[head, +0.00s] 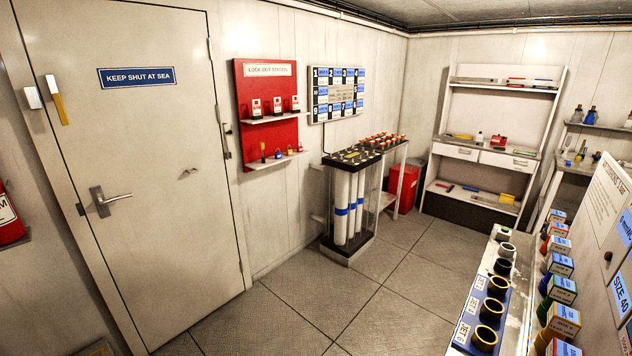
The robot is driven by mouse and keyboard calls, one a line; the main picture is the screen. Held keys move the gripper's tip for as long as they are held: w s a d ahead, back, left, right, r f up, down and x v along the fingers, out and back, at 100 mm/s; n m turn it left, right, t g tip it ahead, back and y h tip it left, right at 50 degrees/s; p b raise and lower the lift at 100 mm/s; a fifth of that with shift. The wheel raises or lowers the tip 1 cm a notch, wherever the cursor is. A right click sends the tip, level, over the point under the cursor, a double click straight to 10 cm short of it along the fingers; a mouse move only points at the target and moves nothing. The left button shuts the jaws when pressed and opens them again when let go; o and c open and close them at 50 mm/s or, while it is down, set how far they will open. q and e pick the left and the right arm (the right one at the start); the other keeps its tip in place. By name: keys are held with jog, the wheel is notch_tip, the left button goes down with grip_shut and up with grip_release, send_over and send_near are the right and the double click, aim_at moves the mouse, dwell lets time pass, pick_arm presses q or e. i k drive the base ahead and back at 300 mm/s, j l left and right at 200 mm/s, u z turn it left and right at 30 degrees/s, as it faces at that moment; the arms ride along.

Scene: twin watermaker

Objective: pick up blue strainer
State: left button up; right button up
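I cannot make out a blue strainer for certain. On the bench at the lower right, a row of small labelled boxes (563,290) stands with coloured pieces partly hidden beside them, and one of these looks blue (544,264). In front of the boxes, several dark, brass-rimmed cups (497,286) stand in a row on a blue strip with white labels. Neither of my grippers is in view.
A white door (140,170) fills the left. A red lock-out board (268,112) hangs beside it. A rack of white cylinders (350,205) stands at the middle wall, near a red bin (404,188). A shelf unit (487,145) stands at the back. The tiled floor (350,285) is clear.

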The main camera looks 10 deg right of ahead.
aim_at(589, 120)
jog(key=i+j, duration=0.1)
jog(key=i, duration=0.3)
jog(key=i+j, duration=0.1)
jog(key=i, duration=0.3)
jog(key=i+z, duration=0.3)
jog(key=i, duration=0.2)
jog(key=i+j+z, duration=0.1)
jog(key=i+z, duration=0.2)
jog(key=i, duration=0.25)
jog(key=i+z, duration=0.7)
jog(key=i, duration=0.2)
jog(key=i+z, duration=0.45)
jog(key=i, duration=0.35)
jog(key=i+z, duration=0.2)
jog(key=i, duration=0.35)
jog(key=i+z, duration=0.2)
jog(key=i, duration=0.35)
jog(key=i+j+z, duration=0.2)
jog(key=i, duration=0.3)
jog(key=i+z, duration=0.25)
jog(key=i, duration=0.35)
jog(key=i+z, duration=0.25)
jog(key=i, duration=0.35)
jog(key=i+j+z, duration=0.25)
jog(key=i, duration=0.35)
jog(key=l, duration=0.05)
